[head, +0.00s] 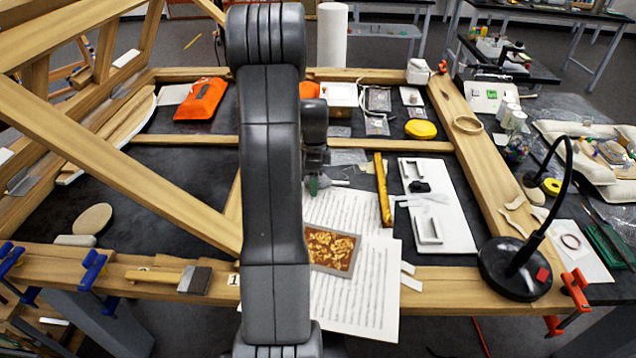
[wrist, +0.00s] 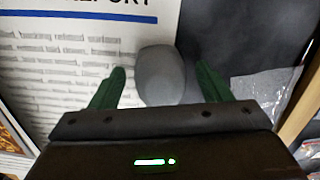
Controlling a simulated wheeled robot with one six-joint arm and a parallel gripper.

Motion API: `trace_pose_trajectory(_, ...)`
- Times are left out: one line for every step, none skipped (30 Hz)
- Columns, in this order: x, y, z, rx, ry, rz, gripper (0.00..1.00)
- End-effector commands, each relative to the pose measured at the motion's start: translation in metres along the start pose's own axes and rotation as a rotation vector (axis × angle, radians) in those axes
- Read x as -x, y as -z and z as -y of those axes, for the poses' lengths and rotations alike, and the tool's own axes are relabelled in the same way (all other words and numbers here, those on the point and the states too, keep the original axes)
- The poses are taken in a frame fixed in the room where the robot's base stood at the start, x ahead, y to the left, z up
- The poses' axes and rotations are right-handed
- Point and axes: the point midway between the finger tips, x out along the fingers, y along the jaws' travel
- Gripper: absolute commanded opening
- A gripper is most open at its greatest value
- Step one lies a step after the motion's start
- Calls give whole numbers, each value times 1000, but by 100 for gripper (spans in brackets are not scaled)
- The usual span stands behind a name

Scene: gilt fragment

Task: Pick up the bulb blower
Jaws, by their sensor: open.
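A smooth grey rounded object, which looks like the bulb blower (wrist: 160,68), lies on the printed report page and the dark surface beside it in the wrist view. My gripper (wrist: 162,84) is open, with one green finger on each side of it. The right finger shows a gap to the object; the left finger looks close, and contact cannot be told. The object's near end is hidden by my gripper body. In the head view my gripper (head: 316,186) is low over the top of the printed sheets, and I cannot make out the blower there.
Printed sheets (head: 350,290) carry a gilt ornamented piece (head: 331,250). A black lamp (head: 515,268) stands on the wooden frame. Clear plastic film (wrist: 266,92) lies right of the fingers.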

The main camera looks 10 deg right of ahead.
Motion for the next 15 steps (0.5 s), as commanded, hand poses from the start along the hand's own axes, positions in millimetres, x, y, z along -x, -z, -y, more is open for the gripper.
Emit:
trace_pose_trajectory(0,0,0,0,0,0,71)
trace_pose_trajectory(0,0,0,0,0,0,67)
trace_pose_trajectory(0,0,0,0,0,0,59)
trace_pose_trajectory(0,0,0,0,0,0,53)
trace_pose_trajectory(0,0,0,0,0,0,48)
trace_pose_trajectory(0,0,0,0,0,0,40)
trace_pose_trajectory(0,0,0,0,0,0,34)
trace_pose_trajectory(0,0,0,0,0,0,28)
trace_pose_trajectory(0,0,0,0,0,0,24)
trace_pose_trajectory(0,0,0,0,0,0,24)
trace_pose_trajectory(0,0,0,0,0,0,24)
trace_pose_trajectory(0,0,0,0,0,0,23)
trace_pose_trajectory(1,0,0,0,1,0,23)
trace_pose_trajectory(1,0,0,0,1,0,20)
trace_pose_trajectory(1,0,0,0,1,0,20)
